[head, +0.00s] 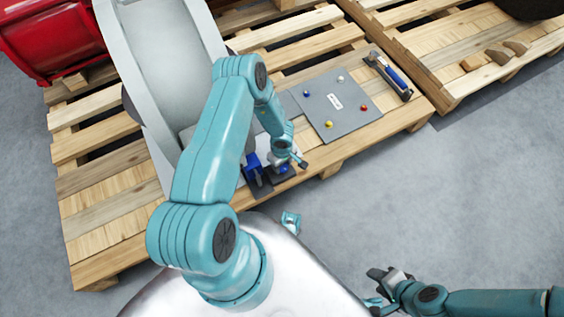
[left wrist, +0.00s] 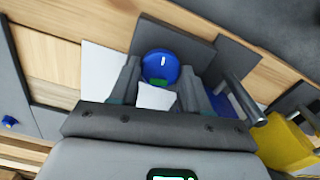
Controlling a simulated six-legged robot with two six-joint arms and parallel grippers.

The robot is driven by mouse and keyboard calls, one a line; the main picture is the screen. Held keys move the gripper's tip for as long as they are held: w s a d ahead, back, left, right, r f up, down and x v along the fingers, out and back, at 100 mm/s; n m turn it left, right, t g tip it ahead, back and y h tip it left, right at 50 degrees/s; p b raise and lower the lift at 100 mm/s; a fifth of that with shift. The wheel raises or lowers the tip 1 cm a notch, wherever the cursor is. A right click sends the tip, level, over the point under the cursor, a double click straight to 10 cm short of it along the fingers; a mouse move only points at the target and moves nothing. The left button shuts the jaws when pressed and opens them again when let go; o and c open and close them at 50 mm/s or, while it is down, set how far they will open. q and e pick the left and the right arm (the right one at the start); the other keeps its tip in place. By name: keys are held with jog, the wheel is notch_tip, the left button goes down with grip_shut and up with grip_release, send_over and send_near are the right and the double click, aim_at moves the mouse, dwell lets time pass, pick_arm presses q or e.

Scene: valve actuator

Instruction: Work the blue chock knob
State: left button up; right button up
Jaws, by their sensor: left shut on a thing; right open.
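The blue chock knob (left wrist: 161,67) is a round blue knob with a white mark on its face, set before a dark grey plate. In the left wrist view my left gripper (left wrist: 160,88) has a finger on either side of it and is shut on it. A small white piece hides its lower part. In the head view the knob (head: 283,169) is partly hidden under my left gripper (head: 290,160), near the pallet's front edge. My right gripper (head: 378,289) is open and empty at the lower right, over the floor and away from the pallet.
A blue block (head: 252,168) stands just left of the knob. A grey panel (head: 320,118) with coloured knobs and a blue-handled tool (head: 392,76) lie farther right on the wooden pallet (head: 105,220). A yellow part (left wrist: 288,146) shows at the wrist view's right. Floor (head: 470,190) at right is clear.

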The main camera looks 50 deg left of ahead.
dwell(0.4)
pick_arm(q)
jog(key=o, duration=1.1)
jog(key=shift+c, duration=0.2)
jog(key=shift+r, duration=0.1)
notch_tip(320, 180, up, 16)
jog(key=p, duration=0.7)
jog(key=shift+p, duration=0.35)
